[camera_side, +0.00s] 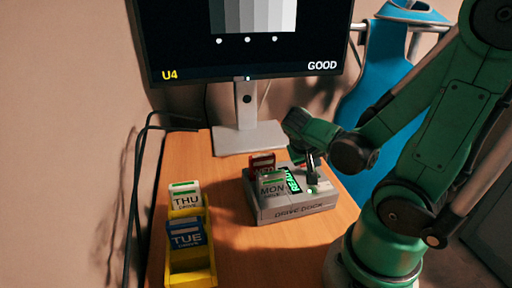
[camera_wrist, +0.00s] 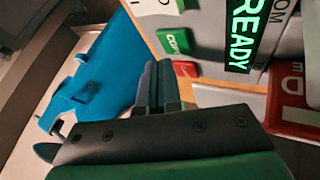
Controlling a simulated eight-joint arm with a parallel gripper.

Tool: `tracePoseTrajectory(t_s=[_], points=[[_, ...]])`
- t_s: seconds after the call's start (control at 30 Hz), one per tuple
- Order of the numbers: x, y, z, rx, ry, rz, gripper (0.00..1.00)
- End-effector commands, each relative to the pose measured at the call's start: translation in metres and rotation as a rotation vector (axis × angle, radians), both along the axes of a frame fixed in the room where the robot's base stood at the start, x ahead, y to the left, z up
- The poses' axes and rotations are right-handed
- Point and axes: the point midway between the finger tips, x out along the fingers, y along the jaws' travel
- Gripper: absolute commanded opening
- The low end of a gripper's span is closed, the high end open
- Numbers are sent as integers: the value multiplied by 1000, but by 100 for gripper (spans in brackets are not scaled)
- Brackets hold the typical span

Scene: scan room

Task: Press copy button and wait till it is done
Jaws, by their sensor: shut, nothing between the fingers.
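The grey drive dock (camera_side: 296,211) sits on the wooden desk, with a MON drive (camera_side: 272,188) and a red drive (camera_side: 262,161) standing in it. Its lit green display shows in the side view (camera_side: 293,181) and reads READY in the wrist view (camera_wrist: 241,34). In the wrist view, a green button (camera_wrist: 173,40) with partly readable lettering, apparently COPY, sits beside a red button (camera_wrist: 186,69). My gripper (camera_side: 312,178) is shut and empty over the dock's right part. Its fingertips (camera_wrist: 158,66) appear close to both buttons; contact cannot be told. In the side view my gripper partly hides the button area.
A yellow rack (camera_side: 191,281) at the left holds a THU drive (camera_side: 186,199) and a TUE drive (camera_side: 187,236). A monitor (camera_side: 246,76) showing U4 and GOOD stands behind. The red drive (camera_wrist: 292,101) rises close by in the wrist view. Desk between rack and dock is clear.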

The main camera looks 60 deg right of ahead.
Motion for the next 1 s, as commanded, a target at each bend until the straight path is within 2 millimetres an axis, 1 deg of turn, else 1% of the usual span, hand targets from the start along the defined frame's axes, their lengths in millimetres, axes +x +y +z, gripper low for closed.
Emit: tracePoseTrajectory(t_s=[0.13, 0.4, 1.0], points=[[0, 0, -1, 0, 0, 0, 0], [0, 0, -8, 0, 0, 0, 0], [0, 0, -12, 0, 0, 0, 0]])
